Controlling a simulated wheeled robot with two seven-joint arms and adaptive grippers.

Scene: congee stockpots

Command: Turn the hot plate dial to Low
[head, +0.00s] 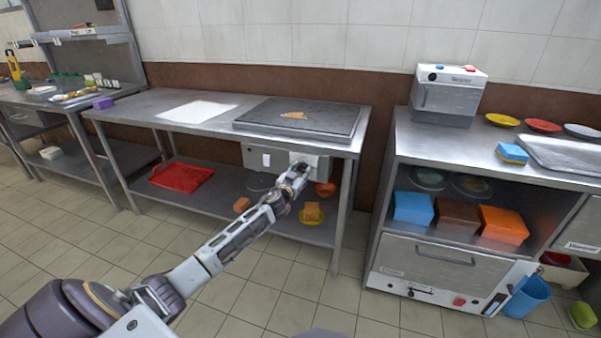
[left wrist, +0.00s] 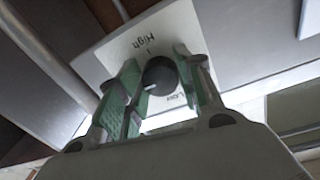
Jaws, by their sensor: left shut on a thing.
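The hot plate (head: 262,112) is a dark flat slab on the steel table, with a grey control box (head: 255,160) below its front edge. My left gripper (head: 299,168) reaches the right part of this box and hides the dial in the head view. In the left wrist view, the round black dial (left wrist: 160,74) sits between the fingers of my left gripper (left wrist: 163,88), which is shut on it. A white label plate (left wrist: 115,50) behind it reads "High" at the top and what looks like "Low" at lower right. The dial's exact setting is unclear. My right gripper is not in view.
A brown-orange piece (head: 294,115) lies on the hot plate. A red tray (head: 181,177) and small orange items rest on the shelf below. A steel cabinet (head: 425,262) stands to the right, past a narrow gap. The tiled floor in front is mostly clear.

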